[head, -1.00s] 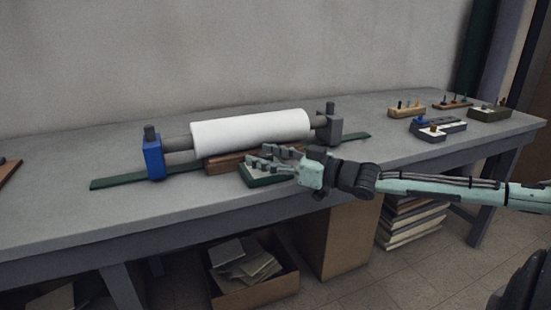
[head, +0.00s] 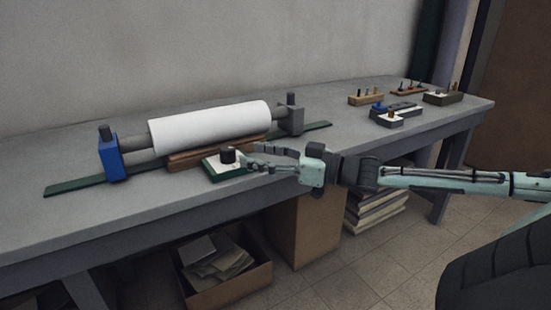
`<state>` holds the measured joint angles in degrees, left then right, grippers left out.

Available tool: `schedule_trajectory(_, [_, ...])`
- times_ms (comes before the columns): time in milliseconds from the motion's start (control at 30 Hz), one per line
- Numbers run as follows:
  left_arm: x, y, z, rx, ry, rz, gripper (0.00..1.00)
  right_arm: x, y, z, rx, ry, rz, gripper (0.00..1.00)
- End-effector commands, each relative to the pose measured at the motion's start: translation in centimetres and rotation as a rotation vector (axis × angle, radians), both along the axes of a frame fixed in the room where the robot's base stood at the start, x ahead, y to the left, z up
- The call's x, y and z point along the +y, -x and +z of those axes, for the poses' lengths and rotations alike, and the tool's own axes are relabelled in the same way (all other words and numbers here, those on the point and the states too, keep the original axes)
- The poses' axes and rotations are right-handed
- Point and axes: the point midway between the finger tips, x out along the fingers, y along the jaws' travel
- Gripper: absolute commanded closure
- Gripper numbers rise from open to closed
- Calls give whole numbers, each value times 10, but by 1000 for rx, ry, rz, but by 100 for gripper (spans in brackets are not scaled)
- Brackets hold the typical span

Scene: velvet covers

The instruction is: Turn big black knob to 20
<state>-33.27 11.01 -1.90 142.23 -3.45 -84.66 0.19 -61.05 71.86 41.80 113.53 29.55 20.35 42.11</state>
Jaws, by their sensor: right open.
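The big black knob (head: 228,155) stands upright on a small green box with a white top (head: 212,164), at the front of the workbench before the white roller. No scale marks or numbers can be read at this size. My right gripper (head: 254,158) comes in from the right, its fingers open and pointing left toward the knob. The fingertips are close beside the knob's right side; I cannot tell whether they touch it. The right part of the box is hidden behind the fingers. My left gripper is not in view.
A white roller (head: 210,127) lies between a blue post (head: 110,158) and a grey post (head: 291,117) behind the box. Several small blocks with pegs, such as a tan one (head: 366,99), stand at the bench's right end. An open box (head: 222,289) sits below.

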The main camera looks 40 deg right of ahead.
Motion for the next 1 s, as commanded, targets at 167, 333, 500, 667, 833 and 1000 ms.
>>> schedule_trajectory(167, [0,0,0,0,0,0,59,-11,23,1,-4,1,-2,47])
schedule_trajectory(333, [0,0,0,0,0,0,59,-16,33,0,0,2,-1,47])
schedule_trajectory(500, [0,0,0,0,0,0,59,-17,36,0,1,4,1,47])
schedule_trajectory(667, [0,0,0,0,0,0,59,-17,36,0,1,3,1,47])
schedule_trajectory(833, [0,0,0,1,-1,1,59,-17,35,0,1,3,1,47])
schedule_trajectory(1000, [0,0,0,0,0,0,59,-17,35,0,0,2,0,47])
